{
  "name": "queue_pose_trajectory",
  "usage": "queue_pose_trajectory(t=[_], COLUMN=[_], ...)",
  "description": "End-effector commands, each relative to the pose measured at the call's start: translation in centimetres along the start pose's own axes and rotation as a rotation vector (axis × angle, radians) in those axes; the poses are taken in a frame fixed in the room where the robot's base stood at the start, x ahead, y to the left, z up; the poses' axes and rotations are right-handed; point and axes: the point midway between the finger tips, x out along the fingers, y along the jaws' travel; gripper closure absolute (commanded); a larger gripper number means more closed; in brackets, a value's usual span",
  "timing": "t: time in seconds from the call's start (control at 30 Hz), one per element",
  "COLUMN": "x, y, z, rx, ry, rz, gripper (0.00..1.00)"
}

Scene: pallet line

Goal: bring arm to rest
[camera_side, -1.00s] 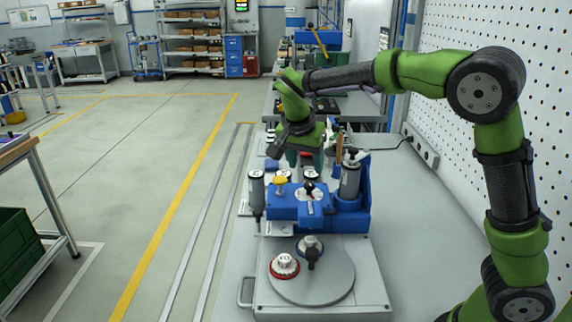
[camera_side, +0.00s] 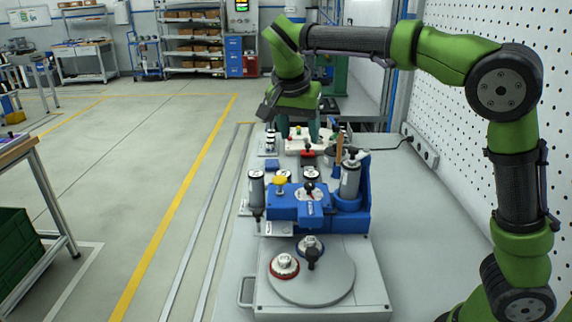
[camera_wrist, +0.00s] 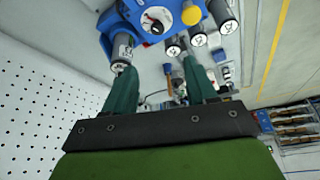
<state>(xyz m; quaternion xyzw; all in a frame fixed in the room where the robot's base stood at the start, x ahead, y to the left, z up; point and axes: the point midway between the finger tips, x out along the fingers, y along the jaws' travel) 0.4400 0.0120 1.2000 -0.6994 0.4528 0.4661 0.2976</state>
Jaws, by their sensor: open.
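My gripper (camera_side: 298,130) is raised above the grey worktop (camera_side: 415,245), behind the blue fixture (camera_side: 285,207), pointing down. Its two teal fingers stand apart with nothing held between them. In the wrist view my gripper (camera_wrist: 160,72) also shows its fingers spread, with the blue fixture (camera_wrist: 185,35) beyond the fingertips. My green arm reaches from the right side of the side view.
The fixture carries several grey cylinders and a yellow knob (camera_side: 279,181). In front lies a round plate (camera_side: 335,285) with a red-rimmed dial (camera_side: 284,266). A perforated white wall (camera_side: 490,45) bounds the right. Open floor lies left.

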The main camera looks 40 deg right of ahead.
Motion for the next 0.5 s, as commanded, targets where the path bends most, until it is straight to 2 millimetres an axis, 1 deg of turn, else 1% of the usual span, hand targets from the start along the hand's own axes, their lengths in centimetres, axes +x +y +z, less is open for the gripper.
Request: queue_pose_trajectory(t=[0.07,0.1,0.17,0.23,0.33,0.5], x=[1.3,1.8,2.4,2.8,2.8,2.3], y=[-0.3,-0.1,0.7,2.2,4.8,10.0], z=[1.0,1.9,2.9,4.2,6.2,9.6], rx=[-0.119,-0.194,-0.296,-0.407,-0.539,-0.68], ry=[-0.02,-0.044,-0.089,-0.144,-0.198,-0.198], rz=[-0.016,-0.037,-0.084,-0.159,-0.294,-0.523], gripper=[0.43,0.43,0.43,0.43,0.43,0.43])
